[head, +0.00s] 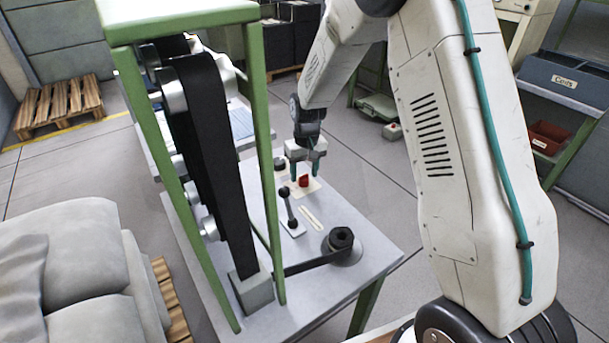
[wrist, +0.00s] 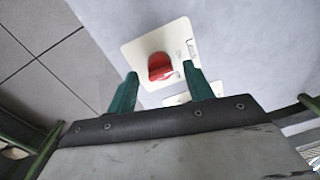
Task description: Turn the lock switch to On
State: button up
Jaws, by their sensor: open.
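The lock switch is a red knob (head: 304,181) on a cream plate (head: 312,190) set on the grey table top. My gripper (head: 306,172) points down over the switch. In the wrist view its two green fingers (wrist: 165,88) are open and apart, with the knob showing between and just beyond their tips. I cannot tell whether the fingers touch it.
A black lever (head: 290,208) stands on the table close to the switch, beside a slotted plate (head: 312,217). A black roll (head: 341,240) sits nearer the front edge. A green frame (head: 262,130) with black belts rises at the left.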

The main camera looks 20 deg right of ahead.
aim_at(306, 175)
jog(key=r, duration=0.6)
jog(key=shift+d+r, duration=0.15)
jog(key=shift+d, duration=0.1)
jog(key=s+d+r, duration=0.1)
jog(key=s+r, duration=0.5)
jog(key=s, duration=0.6)
jog(key=s+r, duration=0.7)
jog(key=s, duration=0.6)
jog(key=s+d+r+m+t, duration=0.1)
jog(key=s+r, duration=0.6)
jog(key=s, duration=0.6)
jog(key=shift+d+r+h, duration=0.15)
jog(key=shift+d+h, duration=0.15)
jog(key=shift+s, duration=0.1)
